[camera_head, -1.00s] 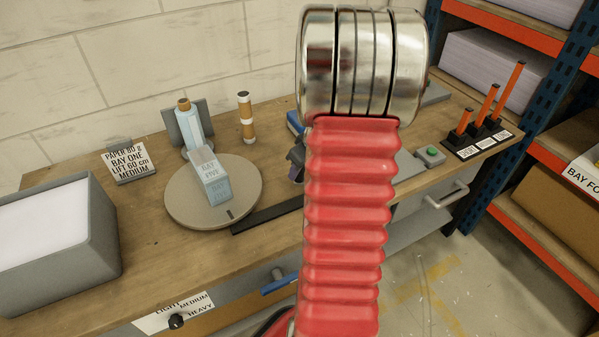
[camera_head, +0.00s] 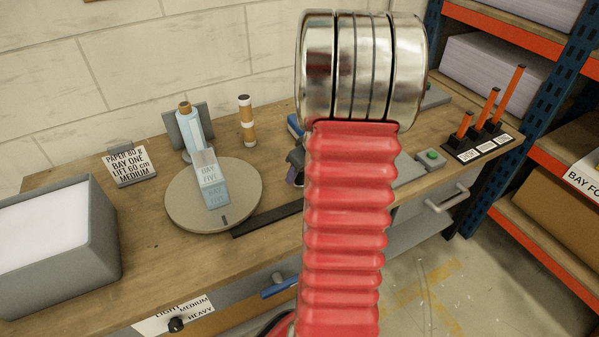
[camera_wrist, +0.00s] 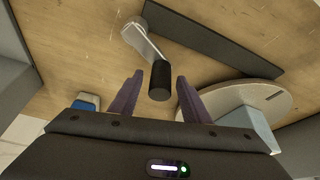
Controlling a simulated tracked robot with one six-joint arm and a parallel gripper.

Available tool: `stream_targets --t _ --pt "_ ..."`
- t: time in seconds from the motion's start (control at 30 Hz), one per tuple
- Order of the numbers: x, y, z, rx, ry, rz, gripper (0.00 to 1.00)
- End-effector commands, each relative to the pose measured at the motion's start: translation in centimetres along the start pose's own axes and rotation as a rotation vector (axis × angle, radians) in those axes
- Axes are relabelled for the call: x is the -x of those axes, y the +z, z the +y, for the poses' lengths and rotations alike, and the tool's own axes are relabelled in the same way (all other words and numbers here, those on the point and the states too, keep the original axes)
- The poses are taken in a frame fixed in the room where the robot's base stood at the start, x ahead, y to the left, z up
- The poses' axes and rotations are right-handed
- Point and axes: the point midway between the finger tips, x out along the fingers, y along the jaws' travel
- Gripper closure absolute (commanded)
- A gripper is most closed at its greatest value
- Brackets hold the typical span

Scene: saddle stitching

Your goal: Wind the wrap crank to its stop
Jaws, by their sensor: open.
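In the wrist view the wrap crank (camera_wrist: 141,37) is a silver arm with a black cylindrical knob (camera_wrist: 160,80) at its end. My gripper (camera_wrist: 160,76) is open, its two purple fingers on either side of the knob with gaps visible. Whether the fingers reach far enough down around the knob is hard to tell. In the head view a purple part of my gripper (camera_head: 296,168) shows left of my red arm, which hides the crank. The round turntable (camera_head: 180,207) carries a pale blue box (camera_head: 212,180); it also shows in the wrist view (camera_wrist: 275,98).
A dark flat bar (camera_head: 267,217) lies beside the turntable. A grey paper bin (camera_head: 100,245) is at the left, with a bottle (camera_head: 190,130) and a banded roll (camera_head: 247,122) at the back. A green button (camera_head: 432,155) and orange levers (camera_head: 490,105) are at the right.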

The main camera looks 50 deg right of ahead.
Motion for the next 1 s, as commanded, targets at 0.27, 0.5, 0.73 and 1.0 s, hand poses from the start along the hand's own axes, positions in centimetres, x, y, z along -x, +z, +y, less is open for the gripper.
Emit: stream_targets --t 0.27,0.5,0.73,1.0 --pt "0.6 0.0 0.0 -0.001 0.000 0.001 0.57" --pt "3.2 0.0 0.0 0.000 0.002 0.002 0.57" --pt "6.8 0.0 0.1 0.000 0.003 0.003 0.57" --pt "11.2 0.0 0.1 -0.001 0.004 0.002 0.57"
